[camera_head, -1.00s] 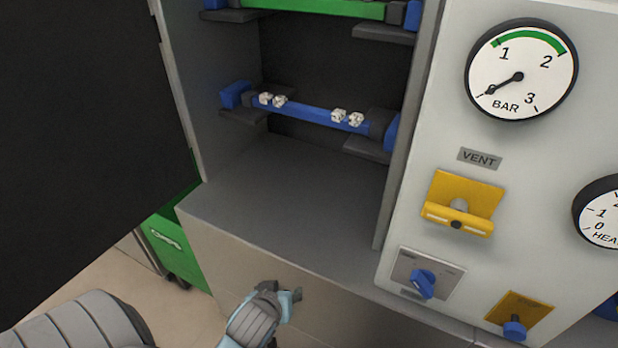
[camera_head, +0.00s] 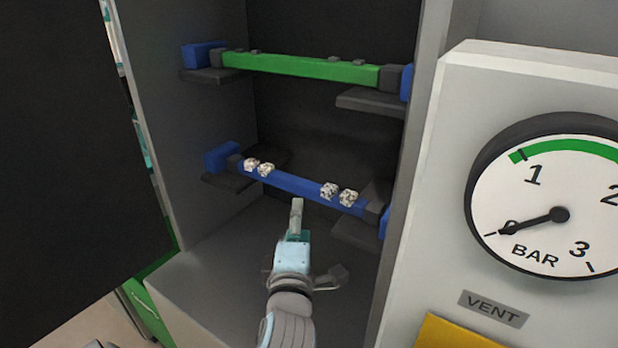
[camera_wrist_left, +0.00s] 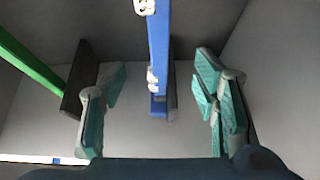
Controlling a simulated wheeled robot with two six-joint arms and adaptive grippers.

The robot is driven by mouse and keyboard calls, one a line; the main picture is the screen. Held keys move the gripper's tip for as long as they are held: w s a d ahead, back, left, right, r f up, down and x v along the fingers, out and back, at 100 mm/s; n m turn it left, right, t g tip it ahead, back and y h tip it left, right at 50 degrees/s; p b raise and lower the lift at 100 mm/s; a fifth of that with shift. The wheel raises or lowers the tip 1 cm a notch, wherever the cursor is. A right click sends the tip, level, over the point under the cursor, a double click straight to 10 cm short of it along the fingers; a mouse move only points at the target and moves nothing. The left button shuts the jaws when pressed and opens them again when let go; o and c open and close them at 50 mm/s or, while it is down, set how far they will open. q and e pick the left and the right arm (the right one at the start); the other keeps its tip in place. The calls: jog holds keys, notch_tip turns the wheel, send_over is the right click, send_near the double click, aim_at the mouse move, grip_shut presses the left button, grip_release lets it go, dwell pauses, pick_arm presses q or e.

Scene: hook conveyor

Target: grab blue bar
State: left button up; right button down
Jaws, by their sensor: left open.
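The blue bar (camera_head: 295,184) lies across the cabinet's lower level, its ends on dark brackets, with several small white speckled pieces on top. My left gripper (camera_head: 297,208) is just in front of and below the bar's middle in the head view, seen edge-on. In the left wrist view, the open teal-padded fingers (camera_wrist_left: 160,85) stand on either side of the blue bar (camera_wrist_left: 158,45), with a gap at each side. Nothing is held. My right gripper is not in view.
A green bar (camera_head: 300,67) sits on the brackets above and also shows in the left wrist view (camera_wrist_left: 30,72). The panel with the pressure gauge (camera_head: 550,205) stands right of the opening. A dark door (camera_head: 65,150) is at the left. The cabinet floor is clear.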

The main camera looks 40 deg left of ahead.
aim_at(296, 190)
pick_arm(q)
jog(key=w+a, duration=0.2)
jog(key=w+a+r, duration=0.1)
jog(key=w+a, duration=0.1)
jog(key=shift+w+a, duration=0.2)
jog(key=shift+a, duration=0.2)
jog(key=x, duration=0.6)
jog(key=shift+w+a+f, duration=0.15)
jog(key=shift+w+f, duration=0.05)
jog(key=shift+f, duration=0.2)
jog(key=shift+w+a+f, duration=0.1)
jog(key=shift+w+a, duration=0.15)
jog(key=shift+w, duration=0.05)
jog(key=shift+d, duration=0.1)
grip_shut()
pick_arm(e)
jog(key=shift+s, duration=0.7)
